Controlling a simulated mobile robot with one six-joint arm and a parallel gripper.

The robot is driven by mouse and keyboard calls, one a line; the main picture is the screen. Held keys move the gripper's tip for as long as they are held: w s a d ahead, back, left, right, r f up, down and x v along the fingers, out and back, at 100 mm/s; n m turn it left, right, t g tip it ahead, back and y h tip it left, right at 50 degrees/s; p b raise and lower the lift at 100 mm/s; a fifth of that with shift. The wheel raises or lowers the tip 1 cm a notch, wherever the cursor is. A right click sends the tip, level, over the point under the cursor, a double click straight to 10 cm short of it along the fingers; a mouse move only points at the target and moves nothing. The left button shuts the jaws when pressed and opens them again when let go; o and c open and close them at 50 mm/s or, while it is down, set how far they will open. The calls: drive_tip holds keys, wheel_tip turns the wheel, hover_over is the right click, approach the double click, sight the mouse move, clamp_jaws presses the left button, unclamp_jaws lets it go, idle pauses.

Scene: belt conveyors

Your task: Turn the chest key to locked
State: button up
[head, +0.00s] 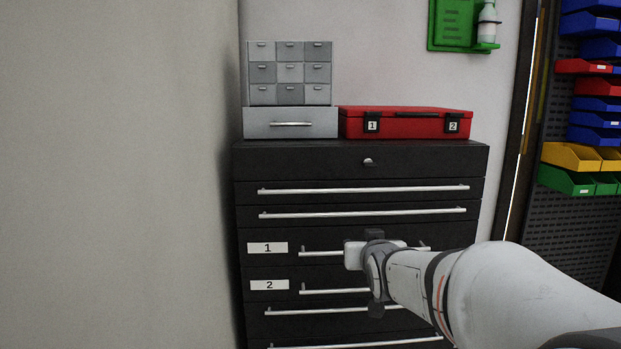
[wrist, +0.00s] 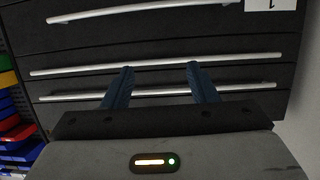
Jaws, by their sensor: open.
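The chest (head: 262,161) is a black drawer cabinet with long silver handles. Its key (head: 368,161) is a small silver piece at the middle of the top panel; its turn position is too small to read. The key does not show in the wrist view. My gripper (wrist: 160,68) is open and empty, with two blue fingers apart in front of the upper drawer handles in the wrist view, which looks upside down. In the head view my wrist is below the key, in front of the drawer labelled 1, and the fingers are hidden.
A red case (head: 405,124) and a grey small-drawer unit (head: 290,98) stand on the chest. Labels 1 (head: 267,248) and 2 (head: 269,285) mark two drawers. Coloured bins (head: 570,157) hang at the right. A plain wall (head: 110,170) is at the left.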

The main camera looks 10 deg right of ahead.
sight(370, 165)
drive_tip(key=w+d+r+t, duration=0.2)
drive_tip(key=w+r, duration=0.2)
drive_tip(key=w+d+r+t, duration=0.2)
drive_tip(key=w+r+t, duration=0.1)
drive_tip(key=w+r, duration=0.1)
drive_tip(key=w+d+r+t, duration=0.1)
drive_tip(key=w+r+t, duration=0.2)
drive_tip(key=w+r, duration=0.2)
drive_tip(key=shift+w+d+h, duration=0.1)
drive_tip(key=shift+d+h, duration=0.3)
drive_tip(key=c, duration=1)
